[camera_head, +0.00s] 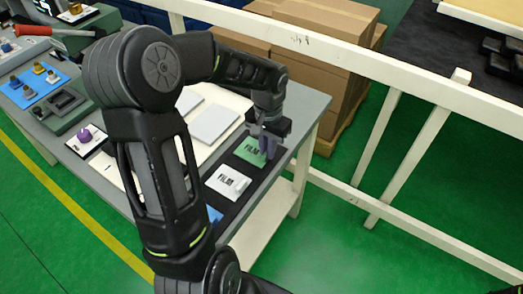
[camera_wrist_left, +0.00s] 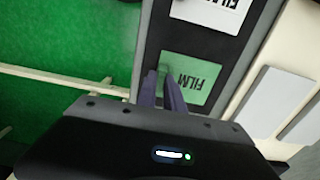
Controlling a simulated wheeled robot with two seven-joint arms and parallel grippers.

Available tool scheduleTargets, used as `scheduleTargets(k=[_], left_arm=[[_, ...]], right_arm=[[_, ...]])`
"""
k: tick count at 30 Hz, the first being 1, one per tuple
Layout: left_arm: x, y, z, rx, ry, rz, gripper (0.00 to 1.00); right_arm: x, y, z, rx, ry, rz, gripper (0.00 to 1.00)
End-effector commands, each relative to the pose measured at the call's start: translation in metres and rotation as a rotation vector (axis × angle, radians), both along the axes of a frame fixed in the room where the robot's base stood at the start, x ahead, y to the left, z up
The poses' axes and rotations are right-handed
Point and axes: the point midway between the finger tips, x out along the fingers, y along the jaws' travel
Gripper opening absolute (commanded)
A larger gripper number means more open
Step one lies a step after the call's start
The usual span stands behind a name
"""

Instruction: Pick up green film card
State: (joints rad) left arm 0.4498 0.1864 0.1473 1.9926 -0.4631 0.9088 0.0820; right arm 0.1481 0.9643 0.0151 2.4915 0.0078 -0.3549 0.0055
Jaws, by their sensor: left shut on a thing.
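The green film card (camera_head: 249,153), printed FILM, is at the far end of a dark strip on the grey table. It also shows in the left wrist view (camera_wrist_left: 199,80). My left gripper (camera_head: 265,150) comes down over the card's right edge in the head view, with its purple fingers (camera_wrist_left: 164,88) close together and shut on that edge. Whether the card is lifted off the strip cannot be told. My right gripper is not in view.
A white FILM card (camera_head: 228,182) lies beside the green one on the dark strip (camera_head: 238,200). Pale grey panels (camera_head: 214,124) lie to the left. A white railing (camera_head: 330,55) and cardboard boxes (camera_head: 310,60) stand behind the table.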

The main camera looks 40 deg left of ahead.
Motion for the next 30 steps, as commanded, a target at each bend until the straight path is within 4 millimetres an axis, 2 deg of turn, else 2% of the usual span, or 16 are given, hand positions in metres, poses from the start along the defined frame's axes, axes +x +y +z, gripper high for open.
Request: scheduleTargets(k=[4,8,15,21,30], left_arm=[[0.0,0.0,0.005,0.001,-0.002,0.001,0.0],[0.001,0.0,0.02,0.002,-0.004,0.0,0.0],[0.001,0.0,0.067,0.002,-0.006,0.0,0.0],[0.001,0.0,0.095,0.001,-0.003,-0.001,0.0],[0.0,0.0,0.1,0.0,0.0,0.0,0.0]], right_arm=[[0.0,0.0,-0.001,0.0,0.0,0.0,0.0],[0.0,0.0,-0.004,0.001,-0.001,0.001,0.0],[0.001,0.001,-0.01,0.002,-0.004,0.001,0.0],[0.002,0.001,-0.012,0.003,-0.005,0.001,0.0],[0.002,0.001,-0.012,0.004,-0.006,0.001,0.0]])
